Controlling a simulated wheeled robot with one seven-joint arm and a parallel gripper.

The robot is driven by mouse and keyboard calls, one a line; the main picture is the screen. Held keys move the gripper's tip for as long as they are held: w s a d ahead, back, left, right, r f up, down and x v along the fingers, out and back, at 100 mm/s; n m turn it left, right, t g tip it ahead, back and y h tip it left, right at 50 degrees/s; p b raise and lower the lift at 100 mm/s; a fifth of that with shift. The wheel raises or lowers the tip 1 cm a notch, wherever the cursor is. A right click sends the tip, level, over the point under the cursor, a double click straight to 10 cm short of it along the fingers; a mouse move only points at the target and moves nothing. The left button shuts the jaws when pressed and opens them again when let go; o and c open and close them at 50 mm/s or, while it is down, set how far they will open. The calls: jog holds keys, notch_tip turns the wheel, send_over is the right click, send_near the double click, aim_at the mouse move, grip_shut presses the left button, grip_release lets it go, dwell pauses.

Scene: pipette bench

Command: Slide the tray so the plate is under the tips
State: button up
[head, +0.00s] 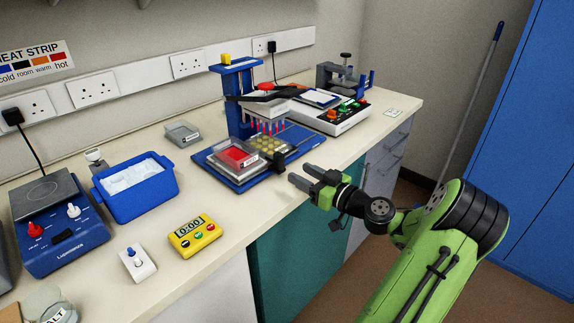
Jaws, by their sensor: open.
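The pipetting stand (236,85) is blue, with a row of red-and-white tips (266,127) hanging from its head. Below it, a grey sliding tray (250,170) lies on a blue base (222,176). The tray carries a red-filled trough (237,155) on the left and a plate with yellowish wells (270,145) on the right. The plate is close below the tips, but I cannot tell if it is exactly under them. A black knob (279,161) is at the tray's front right. My gripper (301,175) is open and empty, to the right of the knob and apart from it.
A blue ice tub (135,205), a yellow timer (194,236) and a white switch box (138,263) stand to the left. A white machine with coloured knobs (335,121) stands behind right. The bench's front edge (262,235) runs below my gripper. Bench between timer and base is clear.

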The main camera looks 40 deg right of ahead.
jog(key=s, duration=0.7)
jog(key=shift+s+p, duration=0.3)
jog(key=shift+s, duration=0.05)
